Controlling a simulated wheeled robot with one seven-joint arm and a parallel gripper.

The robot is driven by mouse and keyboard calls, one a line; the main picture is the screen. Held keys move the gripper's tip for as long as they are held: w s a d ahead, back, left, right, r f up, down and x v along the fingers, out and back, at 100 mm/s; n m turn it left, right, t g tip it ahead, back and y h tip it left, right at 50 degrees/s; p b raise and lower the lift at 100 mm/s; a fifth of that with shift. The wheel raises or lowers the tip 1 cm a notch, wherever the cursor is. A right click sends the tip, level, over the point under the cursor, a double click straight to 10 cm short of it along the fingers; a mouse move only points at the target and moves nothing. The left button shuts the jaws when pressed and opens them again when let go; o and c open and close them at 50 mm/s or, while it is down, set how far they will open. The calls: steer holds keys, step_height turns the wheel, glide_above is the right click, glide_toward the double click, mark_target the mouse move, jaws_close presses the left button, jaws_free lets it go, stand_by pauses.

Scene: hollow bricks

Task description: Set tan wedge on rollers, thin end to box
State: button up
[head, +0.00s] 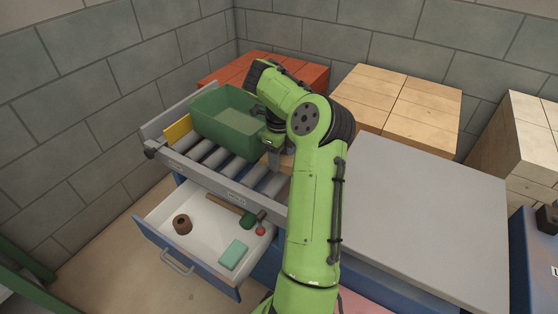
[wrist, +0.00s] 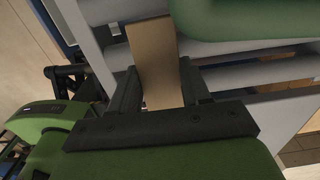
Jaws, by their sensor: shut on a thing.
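My gripper (wrist: 160,92) is shut on the tan wedge (wrist: 154,50), with one finger on each side of it. In the wrist view the wedge sticks out beyond the fingertips over the grey rollers (wrist: 255,75), beside the green box (wrist: 240,15). I cannot tell whether it touches the rollers or which end is thin. In the head view the green box (head: 222,118) sits on the roller conveyor (head: 238,172). My gripper (head: 275,152) is at the box's right side, partly hidden by my arm, and only a bit of the wedge shows.
A yellow piece (head: 178,129) stands left of the box. Below, an open drawer (head: 188,215) holds a brown ring (head: 182,223), a teal block (head: 233,254) and other small items. A grey tabletop (head: 425,215) is clear at right. Wooden blocks (head: 400,100) stand behind.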

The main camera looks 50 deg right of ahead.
step_height(320, 180, down, 4)
steer(key=shift+r+b, duration=0.2)
steer(key=shift+b, duration=0.75)
steer(key=shift+f, duration=0.15)
steer(key=o, duration=1.1)
